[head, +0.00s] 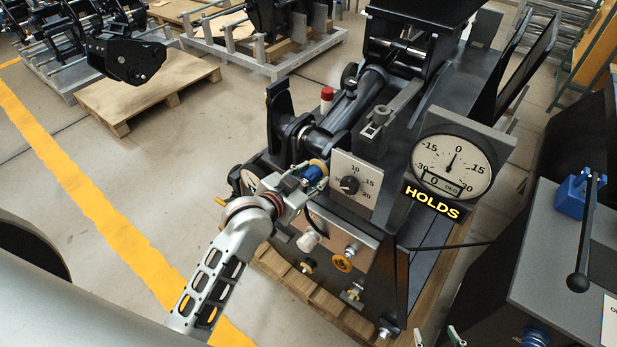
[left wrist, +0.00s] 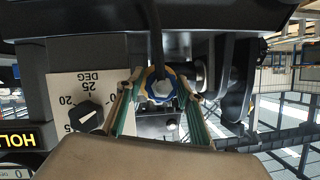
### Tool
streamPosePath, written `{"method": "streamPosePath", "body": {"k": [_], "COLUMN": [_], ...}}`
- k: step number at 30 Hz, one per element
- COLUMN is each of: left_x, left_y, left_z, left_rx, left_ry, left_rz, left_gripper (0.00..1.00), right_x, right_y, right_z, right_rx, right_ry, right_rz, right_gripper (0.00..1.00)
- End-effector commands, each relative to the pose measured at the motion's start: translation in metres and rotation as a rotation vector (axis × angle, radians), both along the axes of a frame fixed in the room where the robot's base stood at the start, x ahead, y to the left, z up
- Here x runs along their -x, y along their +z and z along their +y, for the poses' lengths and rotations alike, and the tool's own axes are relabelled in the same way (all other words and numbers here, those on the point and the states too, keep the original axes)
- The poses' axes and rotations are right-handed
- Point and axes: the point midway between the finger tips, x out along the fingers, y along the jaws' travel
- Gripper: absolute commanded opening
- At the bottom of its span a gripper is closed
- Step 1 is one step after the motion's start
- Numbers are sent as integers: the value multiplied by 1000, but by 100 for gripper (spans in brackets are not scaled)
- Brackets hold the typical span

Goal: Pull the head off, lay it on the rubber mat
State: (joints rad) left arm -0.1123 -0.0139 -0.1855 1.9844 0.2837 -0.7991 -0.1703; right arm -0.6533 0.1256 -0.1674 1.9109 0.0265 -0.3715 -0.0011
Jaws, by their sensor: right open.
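The blue coupler head (head: 313,173) with a yellow-brass ring is at the front of the dark machine, left of the dial plate. My left gripper (head: 305,182) is at it. In the left wrist view the blue head (left wrist: 161,86) sits between the two fingers of my left gripper (left wrist: 161,95), which close on its sides. A dark hose or rod runs up from it in that view. My right gripper (head: 437,338) shows only as two spread fingertips at the bottom edge, with nothing seen between them. I cannot make out a rubber mat in either view.
A knob plate (head: 355,186), a round gauge (head: 453,167) and a "HOLDS" sign (head: 432,199) are close right of the head. A grey bench (head: 548,262) with a blue block and black lever stands at right.

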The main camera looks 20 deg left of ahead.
Motion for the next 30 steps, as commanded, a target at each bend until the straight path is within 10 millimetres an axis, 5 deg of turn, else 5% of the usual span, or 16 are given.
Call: {"method": "streamPosePath", "body": {"k": [4,8,10,11,14,30], "left_x": [0,0,0,0,0,13], "left_y": [0,0,0,0,0,-1], "left_z": [0,0,0,0,0,5], "left_rx": [0,0,0,0,0,-2], "left_ry": [0,0,0,0,0,0], "left_rz": [0,0,0,0,0,2], "left_gripper": [37,5,5,23,2,2], "right_x": [1,1,2,2,2,2], "right_y": [-1,-1,-1,0,-1,-1], "right_z": [3,6,7,8,8,2], "right_rx": [-5,-11,-13,-13,-14,-1], "right_ry": [-1,-1,-2,-2,-2,3], "right_rz": [3,3,4,4,4,4], "right_gripper": [50,50,50,50,50,50]}}
